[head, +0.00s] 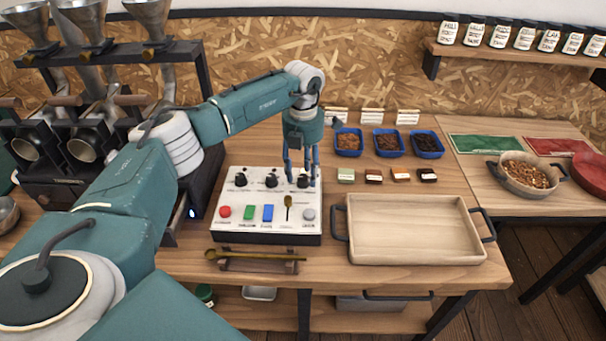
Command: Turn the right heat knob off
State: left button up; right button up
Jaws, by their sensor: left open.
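The white control panel (265,226) stands on the wooden table, with three black knobs in a row along its back part. The right heat knob (303,182) is the rightmost of these. My left gripper (301,178) points down over the panel's back right corner, with its blue fingers apart, one on each side of the right knob in this view. I cannot tell whether the fingers touch the knob. The left knob (241,180) and middle knob (271,181) are clear of the gripper. My right gripper is out of view.
A red button (225,212), green and blue switches and a small brass lever (289,203) sit on the panel's front. A wooden tray (415,230) is to the right. Blue bean trays (388,143) stand behind. A long brass-coloured spoon (255,256) lies in front.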

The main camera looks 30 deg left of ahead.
aim_at(303, 177)
pick_arm(q)
notch_tip(303, 177, up, 11)
jog(key=shift+f, duration=0.15)
dwell(0.6)
